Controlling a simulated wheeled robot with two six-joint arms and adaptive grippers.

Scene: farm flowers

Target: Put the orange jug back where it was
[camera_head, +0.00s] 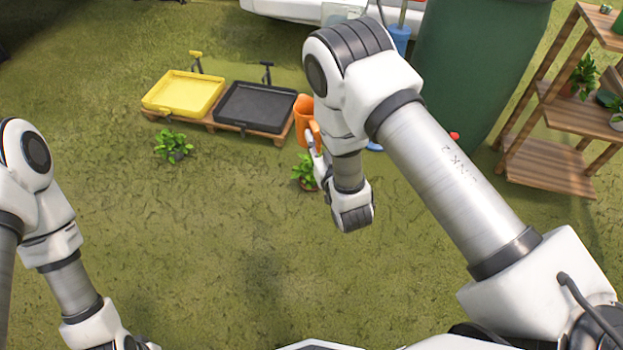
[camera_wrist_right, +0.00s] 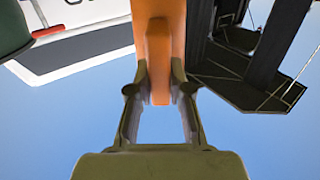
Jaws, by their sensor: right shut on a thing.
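The orange jug (camera_head: 302,112) is just right of the black tray cart in the head view, partly hidden by my right arm. My right gripper (camera_head: 314,140) is at its near side. In the right wrist view the fingers of my right gripper (camera_wrist_right: 159,88) are shut on the upright orange handle of the jug (camera_wrist_right: 173,12). The jug's base and what lies under it are hidden. My left arm shows at the left edge of the head view, but its gripper is out of frame.
A yellow tray cart (camera_head: 183,93) and a black tray cart (camera_head: 256,106) stand on a wooden pallet (camera_head: 222,127). Potted plants (camera_head: 173,147) (camera_head: 304,172) sit on the grass. A green bin (camera_head: 475,60) and a wooden shelf (camera_head: 545,170) stand at right. Front grass is clear.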

